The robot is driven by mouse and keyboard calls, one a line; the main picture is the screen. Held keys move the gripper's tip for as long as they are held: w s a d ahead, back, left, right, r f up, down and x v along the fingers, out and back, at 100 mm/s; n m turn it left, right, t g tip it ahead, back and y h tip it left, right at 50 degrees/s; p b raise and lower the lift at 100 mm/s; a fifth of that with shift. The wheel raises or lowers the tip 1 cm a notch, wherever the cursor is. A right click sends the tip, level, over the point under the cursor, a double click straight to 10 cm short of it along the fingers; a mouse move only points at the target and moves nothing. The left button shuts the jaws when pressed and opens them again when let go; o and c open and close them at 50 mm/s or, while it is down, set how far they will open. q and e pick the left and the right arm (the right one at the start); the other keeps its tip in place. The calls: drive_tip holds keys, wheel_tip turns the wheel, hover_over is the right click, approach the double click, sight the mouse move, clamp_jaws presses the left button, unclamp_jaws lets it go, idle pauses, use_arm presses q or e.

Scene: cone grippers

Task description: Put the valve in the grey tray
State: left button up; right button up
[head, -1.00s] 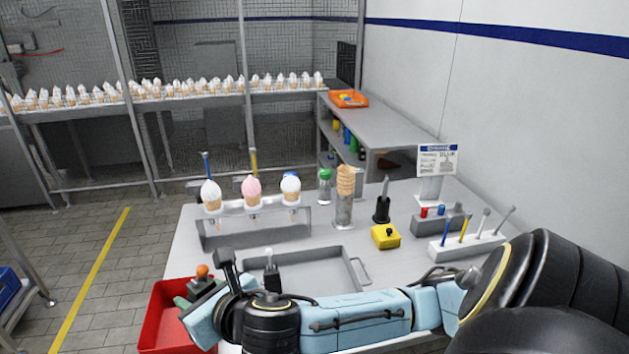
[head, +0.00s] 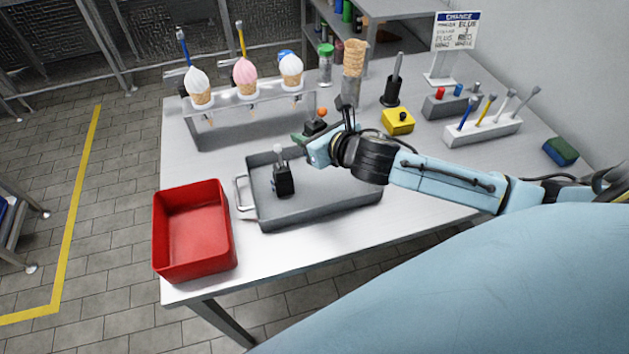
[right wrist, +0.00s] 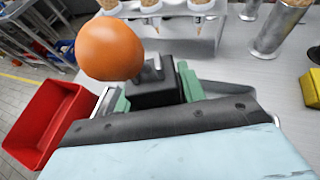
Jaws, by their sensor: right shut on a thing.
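The valve, a black block with an orange ball knob (head: 322,112), is in my right gripper (head: 310,135). In the right wrist view the orange ball (right wrist: 110,50) is large, and the black block sits between the green fingers (right wrist: 153,92). The grey tray (head: 320,207) lies on the table, with a handle at its left end. My right gripper holds the valve raised near the tray's back edge; its exact height is unclear. A similar black piece with a white knob (head: 283,181) stands in the tray's left part. My left gripper is not in view.
An empty-looking red bin (head: 193,232) stands left of the tray. Behind are a cone rack (head: 245,125), a cone stack (head: 354,60) and a yellow box (head: 397,122). A white tool holder (head: 483,132) is at the right. The tray's middle is bare.

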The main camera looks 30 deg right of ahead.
wheel_tip(320, 180, down, 2)
drive_tip(key=d, duration=0.2)
drive_tip(key=b, duration=0.2)
hover_over(317, 174)
wheel_tip(317, 174, down, 6)
drive_tip(key=shift+a+r, duration=0.1)
drive_tip(key=shift+r, duration=0.15)
wheel_tip(317, 174, down, 4)
drive_tip(key=shift+f+b, duration=0.1)
drive_tip(key=shift+b, duration=0.3)
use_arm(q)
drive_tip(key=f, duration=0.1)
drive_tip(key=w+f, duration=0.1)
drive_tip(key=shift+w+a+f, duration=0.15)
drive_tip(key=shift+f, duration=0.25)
use_arm(e)
drive_tip(key=shift+y, duration=0.3)
drive_tip(key=shift+f, duration=0.1)
drive_tip(key=o, duration=1.1)
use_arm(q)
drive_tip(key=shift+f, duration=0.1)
